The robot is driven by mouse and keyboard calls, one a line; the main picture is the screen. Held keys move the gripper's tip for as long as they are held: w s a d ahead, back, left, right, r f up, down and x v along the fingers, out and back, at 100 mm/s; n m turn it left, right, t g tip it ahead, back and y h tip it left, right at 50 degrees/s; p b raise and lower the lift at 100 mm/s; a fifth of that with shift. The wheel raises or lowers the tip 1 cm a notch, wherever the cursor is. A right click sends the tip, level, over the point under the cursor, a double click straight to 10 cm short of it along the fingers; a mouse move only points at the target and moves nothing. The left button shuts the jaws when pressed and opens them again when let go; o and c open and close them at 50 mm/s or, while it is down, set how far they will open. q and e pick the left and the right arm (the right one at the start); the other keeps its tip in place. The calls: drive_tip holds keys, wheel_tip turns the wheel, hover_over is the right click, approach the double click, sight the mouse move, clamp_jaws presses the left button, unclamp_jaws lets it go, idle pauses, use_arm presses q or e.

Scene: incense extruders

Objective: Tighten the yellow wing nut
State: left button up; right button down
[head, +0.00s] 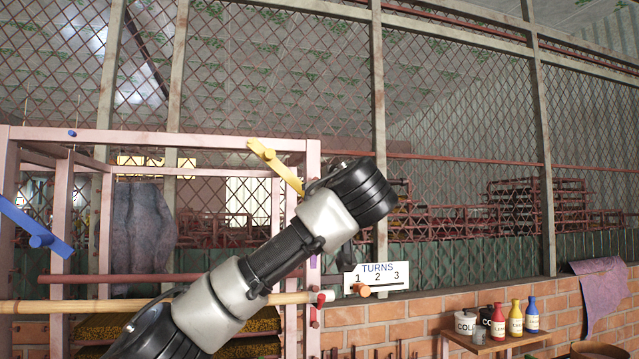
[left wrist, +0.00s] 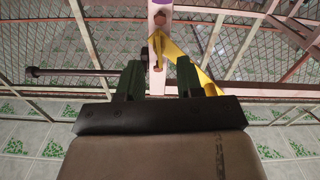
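The yellow wing nut (head: 275,166) sits at the top right of the pink frame in the head view, a slanted bar running from upper left to lower right. In the left wrist view the yellow wing nut (left wrist: 172,50) shows just beyond my left gripper (left wrist: 158,66). Its two green fingers are spread with nothing held between them. One finger overlaps part of the yellow bar, and I cannot tell whether they touch. In the head view my left arm covers the gripper and comes close to the nut's lower end. My right gripper is not in view.
A blue wing nut (head: 36,236) is on the frame's left. A TURNS sign (head: 378,268) marked 1, 2, 3 with an orange peg (head: 361,290) stands on the brick wall. Bottles and a pot (head: 467,325) stand on a shelf at lower right. Wire mesh fills the back.

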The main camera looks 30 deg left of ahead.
use_arm(q)
drive_tip(key=shift+p+x, duration=0.5)
drive_tip(key=shift+x, duration=0.7)
drive_tip(key=shift+w+a, duration=0.25)
drive_tip(key=shift+w, duration=0.1)
clamp_jaws()
